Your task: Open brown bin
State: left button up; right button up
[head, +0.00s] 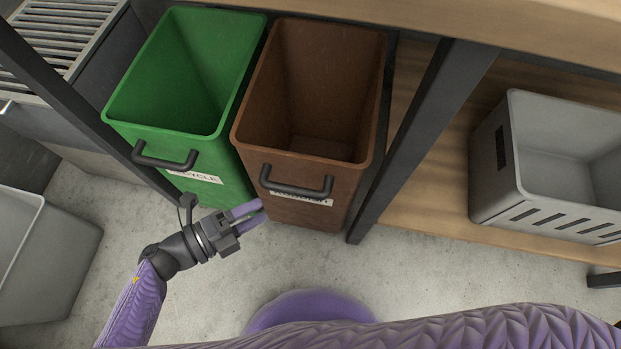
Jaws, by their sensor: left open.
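The brown bin (348,182) stands upright under the wooden worktop, its top uncovered and its inside looking empty. A dark bar handle (297,188) is on its front, above a white label that is partly hidden by the handle. My left gripper (262,210) is open, with its purple fingers pointing right at the lower left of the bin's front, below and left of the handle. I cannot tell whether the fingertips touch the bin. Nothing shows between the fingers. My right gripper is out of view.
A green bin (185,131) with a similar handle stands close against the brown bin's left side. Dark frame posts (415,142) flank the pair. A grey crate (500,190) sits on the shelf at right; a grey container (50,255) is at left. Concrete floor in front is clear.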

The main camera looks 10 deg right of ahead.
aim_at(294, 190)
pick_arm(q)
jog(key=b+x, duration=0.1)
jog(key=x, duration=0.3)
jog(key=b+x, duration=0.1)
jog(key=x, duration=0.4)
jog(key=shift+r+b, duration=0.2)
jog(key=shift+b, duration=0.15)
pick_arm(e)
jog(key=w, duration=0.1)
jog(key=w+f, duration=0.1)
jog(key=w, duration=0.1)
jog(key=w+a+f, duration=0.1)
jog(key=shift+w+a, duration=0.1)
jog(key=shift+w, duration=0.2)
pick_arm(q)
grip_shut()
